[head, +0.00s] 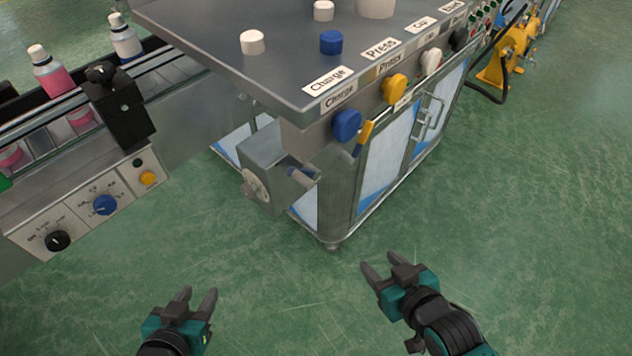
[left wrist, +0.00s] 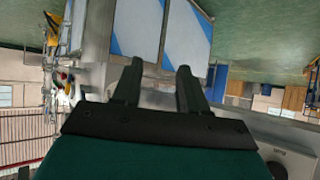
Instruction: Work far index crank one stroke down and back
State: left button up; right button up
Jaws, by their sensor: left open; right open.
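A crank (head: 258,186) with a round metal hub is on a grey box at the near left corner of the steel machine, and its handle (head: 301,176) sticks out to the right. My left gripper (head: 196,298) is open and empty, low over the green floor, below and left of the crank and well apart from it. My right gripper (head: 386,262) is open and empty, below and right of the crank. In the left wrist view the left gripper's two fingers (left wrist: 158,82) are spread, with cabinet panels beyond them. I cannot make out the crank in that view.
The machine's steel top (head: 285,50) overhangs above the crank. A blue knob (head: 347,125) and a yellow lever (head: 363,138) are right of it. A conveyor (head: 60,120) with bottles and a control panel (head: 100,205) is at left. The floor in front is free.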

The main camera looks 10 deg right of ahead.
jog(key=w+a+r+n+t+y+b, duration=0.2)
jog(key=w+a+r+y, duration=0.1)
jog(key=w+r, duration=0.1)
jog(key=n+t+y+b, duration=0.1)
jog(key=n+y+b, duration=0.2)
jog(key=y+b, duration=0.15)
send_near(312, 186)
jog(key=w, duration=0.1)
jog(key=shift+y, duration=0.45)
jog(key=x, duration=0.2)
jog(key=b+x, duration=0.1)
jog(key=x, duration=0.5)
jog(key=shift+w+a+f, duration=0.1)
jog(key=shift+a+f, duration=0.1)
jog(key=shift+f, duration=0.1)
pick_arm(q)
jog(key=shift+h, duration=0.5)
jog(key=shift+w+d+f+b, duration=0.1)
jog(key=shift+w+d+f, duration=0.2)
jog(key=shift+d+f, duration=0.25)
jog(key=shift+w+d+f+b, duration=0.1)
jog(key=shift+w+d+f, duration=0.25)
jog(key=shift+f, duration=0.45)
jog(key=shift+w+d+f+b, duration=0.1)
jog(key=shift+w+d+f, duration=0.2)
jog(key=shift+d+f, duration=0.25)
pick_arm(e)
jog(key=shift+w+a, duration=0.35)
jog(key=shift+w, duration=0.05)
